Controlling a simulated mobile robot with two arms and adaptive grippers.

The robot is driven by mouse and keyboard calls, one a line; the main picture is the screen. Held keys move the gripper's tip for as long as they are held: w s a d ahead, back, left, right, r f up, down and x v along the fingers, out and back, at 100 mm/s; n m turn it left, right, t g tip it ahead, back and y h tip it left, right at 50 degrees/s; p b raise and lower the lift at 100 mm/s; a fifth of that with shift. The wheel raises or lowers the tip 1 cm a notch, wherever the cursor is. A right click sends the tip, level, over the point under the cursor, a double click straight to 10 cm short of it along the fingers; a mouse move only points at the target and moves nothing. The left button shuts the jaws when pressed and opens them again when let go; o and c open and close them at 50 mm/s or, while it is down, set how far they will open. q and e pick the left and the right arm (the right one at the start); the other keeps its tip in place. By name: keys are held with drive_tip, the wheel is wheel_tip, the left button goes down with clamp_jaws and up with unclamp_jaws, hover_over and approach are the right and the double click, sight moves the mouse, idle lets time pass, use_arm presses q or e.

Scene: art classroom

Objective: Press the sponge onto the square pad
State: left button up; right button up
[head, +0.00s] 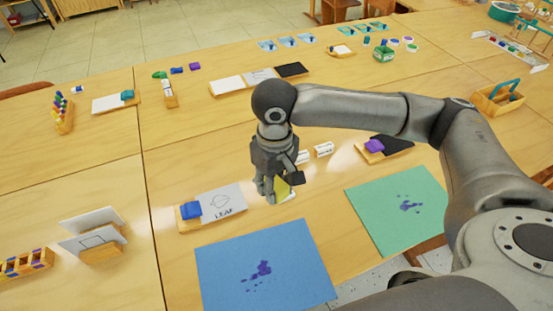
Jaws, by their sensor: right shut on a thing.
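My right gripper (270,192) points down at the near middle table, its fingers close together. A small yellow-green piece (283,187) shows at its fingers, mostly hidden by them; I cannot tell whether it is the sponge, or whether it touches the table. A dark square pad (398,144) lies to the right, with a purple block (374,146) at its left edge. I cannot tell whether this is the task's square pad. My left gripper is not in view.
A LEAF card (226,199) with a blue block (191,210) is left of my gripper. Blue (230,267) and green (388,222) sheets with purple marks lie nearer. Small white label blocks (324,149) stand behind. A wooden caddy (497,98) is far right.

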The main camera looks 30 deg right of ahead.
drive_tip(key=w+d+f+n+p, duration=0.1)
drive_tip(key=w+n+p, duration=0.5)
drive_tip(key=w, duration=0.1)
drive_tip(key=d+f+n, duration=0.1)
drive_tip(key=f+n, duration=0.1)
drive_tip(key=f, duration=0.2)
drive_tip(key=w+d+f+n, duration=0.1)
drive_tip(key=d+f+n, duration=0.1)
drive_tip(key=f, duration=0.2)
drive_tip(key=d+f+n+b, duration=0.1)
drive_tip(key=d+f+n, duration=0.1)
drive_tip(key=f+n, duration=0.1)
drive_tip(key=shift+w+d+f, duration=0.1)
drive_tip(key=shift+w+f, duration=0.25)
drive_tip(key=shift+f, duration=0.05)
drive_tip(key=shift+f, duration=0.5)
idle(1.0)
drive_tip(key=shift+s, duration=0.1)
idle(1.9)
wheel_tip(320, 180, up, 7)
drive_tip(key=p, duration=0.8)
